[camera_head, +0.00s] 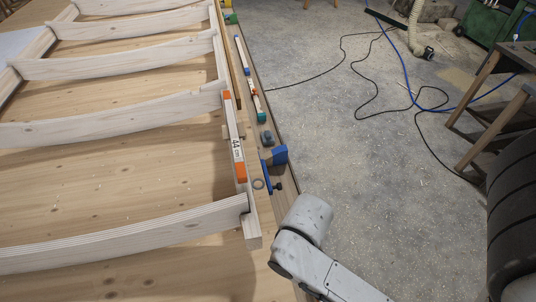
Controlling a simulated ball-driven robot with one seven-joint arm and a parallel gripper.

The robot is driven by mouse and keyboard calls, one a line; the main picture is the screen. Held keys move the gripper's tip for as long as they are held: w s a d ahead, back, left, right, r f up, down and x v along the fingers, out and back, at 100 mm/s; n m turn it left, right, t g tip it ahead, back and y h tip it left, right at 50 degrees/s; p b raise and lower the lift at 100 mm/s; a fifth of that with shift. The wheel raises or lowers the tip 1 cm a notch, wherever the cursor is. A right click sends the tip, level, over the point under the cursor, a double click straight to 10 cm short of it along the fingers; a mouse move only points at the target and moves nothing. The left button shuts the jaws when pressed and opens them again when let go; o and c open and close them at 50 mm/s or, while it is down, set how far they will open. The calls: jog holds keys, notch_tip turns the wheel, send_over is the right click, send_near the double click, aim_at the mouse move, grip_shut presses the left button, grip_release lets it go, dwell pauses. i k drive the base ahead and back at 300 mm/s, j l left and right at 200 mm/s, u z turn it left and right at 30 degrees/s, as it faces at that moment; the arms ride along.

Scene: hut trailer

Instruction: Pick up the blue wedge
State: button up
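A small dark blue-grey block (267,138) lies on the narrow wooden ledge along the right side of the frame. It is too small to tell if it is wedge-shaped. Just below it in the picture is a brighter blue piece (279,155) at the ledge's right edge, with a blue bar and a dark knob below it, like a clamp. I cannot tell for sure which one is the blue wedge. My pale grey arm comes in at the bottom, right of the ledge. My gripper's fingers do not show.
White wooden ribs (120,128) cross the wooden panel on the left. An orange-ended level (234,140) stands along their right ends. Other tools (247,70) and a small ring (258,184) lie on the ledge. Cables (370,85) and a wooden trestle (490,110) are on the concrete floor.

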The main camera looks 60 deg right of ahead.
aim_at(279, 155)
jog(key=i+l+u, duration=0.1)
jog(key=l, duration=1.55)
jog(key=i+l+u, duration=0.1)
jog(key=l, duration=1.55)
